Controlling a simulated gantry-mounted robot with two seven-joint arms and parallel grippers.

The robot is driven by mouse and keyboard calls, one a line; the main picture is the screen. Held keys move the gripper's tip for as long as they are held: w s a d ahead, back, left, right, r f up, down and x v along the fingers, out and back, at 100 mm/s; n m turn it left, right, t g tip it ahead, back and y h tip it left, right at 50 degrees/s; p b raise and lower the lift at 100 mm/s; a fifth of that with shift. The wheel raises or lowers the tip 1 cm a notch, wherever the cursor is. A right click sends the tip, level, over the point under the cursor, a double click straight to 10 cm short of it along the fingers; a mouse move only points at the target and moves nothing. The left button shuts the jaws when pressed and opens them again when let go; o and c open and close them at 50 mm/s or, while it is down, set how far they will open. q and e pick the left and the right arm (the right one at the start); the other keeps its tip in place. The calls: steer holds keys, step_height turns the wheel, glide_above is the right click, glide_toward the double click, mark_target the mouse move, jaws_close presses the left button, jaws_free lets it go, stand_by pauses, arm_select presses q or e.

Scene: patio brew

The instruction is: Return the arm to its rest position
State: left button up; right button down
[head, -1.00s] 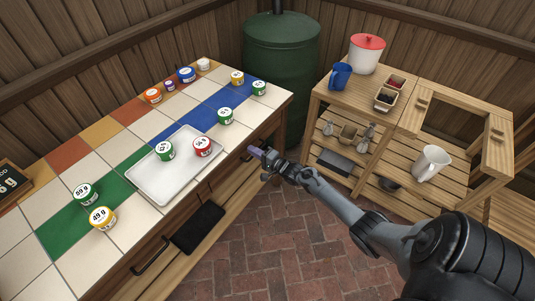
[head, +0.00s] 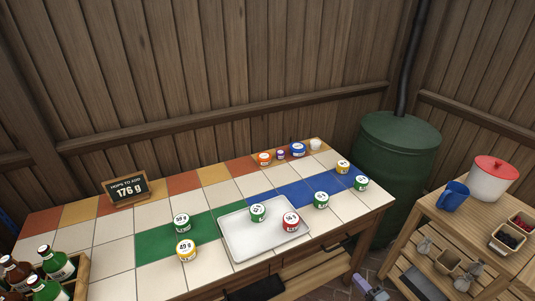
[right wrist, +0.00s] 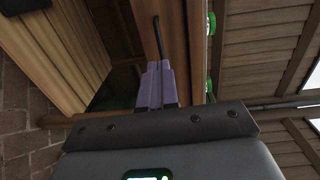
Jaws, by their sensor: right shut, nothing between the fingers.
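My right gripper (head: 368,287) shows at the bottom edge of the head view, in front of the tiled table (head: 105,255) and clear of it. Its purple fingers (right wrist: 156,86) are shut with nothing between them in the right wrist view. Most of the right arm is out of the head view. My left gripper is not in view. A white tray (head: 240,240) on the table holds a green-labelled tub (head: 257,212) and a red-labelled tub (head: 291,220).
Several more tubs stand on the table, including a yellow one (head: 186,250). A chalkboard sign (head: 127,189) reads 176 g. Bottles in a crate (head: 83,272) are at left. A green barrel (head: 395,170) and a wooden stand (head: 420,232) are at right.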

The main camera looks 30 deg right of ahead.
steer(key=s+a+r+n+g+y+p, duration=0.1)
steer(key=s+a+r+n+g, duration=0.15)
steer(key=a, duration=0.75)
steer(key=s+a+r+n+g, duration=0.2)
steer(key=a+r+n, duration=0.2)
steer(key=a, duration=0.5)
steer(key=s+a+r+n+g+y+p, duration=0.1)
steer(key=s+a+r+n+g, duration=0.2)
steer(key=a, duration=0.7)
steer(key=s+r+n+g+h, duration=0.2)
steer(key=s+r+n+g, duration=0.35)
steer(key=s+n, duration=0.4)
step_height(320, 180, up, 37)
steer(key=n+p, duration=0.1)
steer(key=p, duration=3.7)
step_height(320, 180, down, 64)
steer(key=b, duration=6.4)
steer(key=shift+r+g, duration=0.2)
steer(key=shift+g, duration=0.2)
steer(key=shift+r, duration=0.1)
